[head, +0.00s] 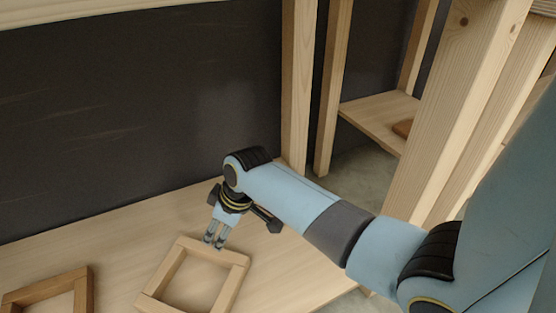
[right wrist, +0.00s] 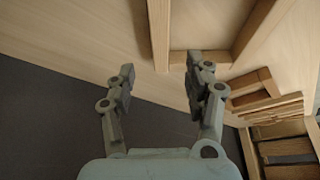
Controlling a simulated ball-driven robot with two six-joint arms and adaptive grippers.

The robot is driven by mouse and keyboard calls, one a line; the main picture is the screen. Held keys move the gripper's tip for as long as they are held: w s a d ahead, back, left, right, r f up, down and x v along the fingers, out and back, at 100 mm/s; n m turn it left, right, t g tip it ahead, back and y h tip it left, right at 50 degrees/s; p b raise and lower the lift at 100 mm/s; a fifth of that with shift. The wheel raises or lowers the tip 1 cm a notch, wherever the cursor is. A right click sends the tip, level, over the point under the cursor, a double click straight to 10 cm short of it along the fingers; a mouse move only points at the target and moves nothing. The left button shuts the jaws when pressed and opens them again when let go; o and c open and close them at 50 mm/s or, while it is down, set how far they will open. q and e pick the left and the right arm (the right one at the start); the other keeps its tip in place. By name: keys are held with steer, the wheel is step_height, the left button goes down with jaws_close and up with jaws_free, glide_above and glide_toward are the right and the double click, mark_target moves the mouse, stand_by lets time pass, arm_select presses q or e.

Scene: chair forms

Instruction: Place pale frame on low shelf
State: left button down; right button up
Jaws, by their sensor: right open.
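The pale frame (head: 163,270), a square of light wooden bars with an open middle, lies flat on a pale wooden board (head: 120,237). My right gripper (head: 213,242) points down at the frame's far bar, with its fingertips apart. In the right wrist view the pale frame (right wrist: 255,38) shows at the top, and one corner of it appears between the open fingers of my right gripper (right wrist: 161,68). Whether they touch it I cannot tell. A wooden shelf (head: 376,112) stands low between uprights at the back right; whether it is the low shelf is unclear. My left gripper is out of view.
A browner wooden frame (head: 82,285) lies at the lower left, partly cut off. Wooden posts (head: 297,80) and thick uprights (head: 460,100) stand near my right arm. A brown piece (head: 403,128) lies on the back shelf. A dark panel (head: 140,100) closes the back.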

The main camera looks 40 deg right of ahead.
steer(key=s+d+f+m+h, duration=0.1)
steer(key=s+d+m, duration=0.1)
steer(key=s, duration=0.6)
steer(key=s+d+r+m+t, duration=0.1)
steer(key=s+r+t, duration=0.1)
steer(key=s+r, duration=0.3)
steer(key=s+d+r+m+t+h, duration=0.1)
steer(key=s+r, duration=0.4)
steer(key=s, duration=0.6)
steer(key=shift+s+d+r+m+t, duration=0.2)
steer(key=shift+r+m+t, duration=0.2)
steer(key=shift+t, duration=0.1)
arm_select(q)
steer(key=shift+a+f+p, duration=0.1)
steer(key=shift+p, duration=0.25)
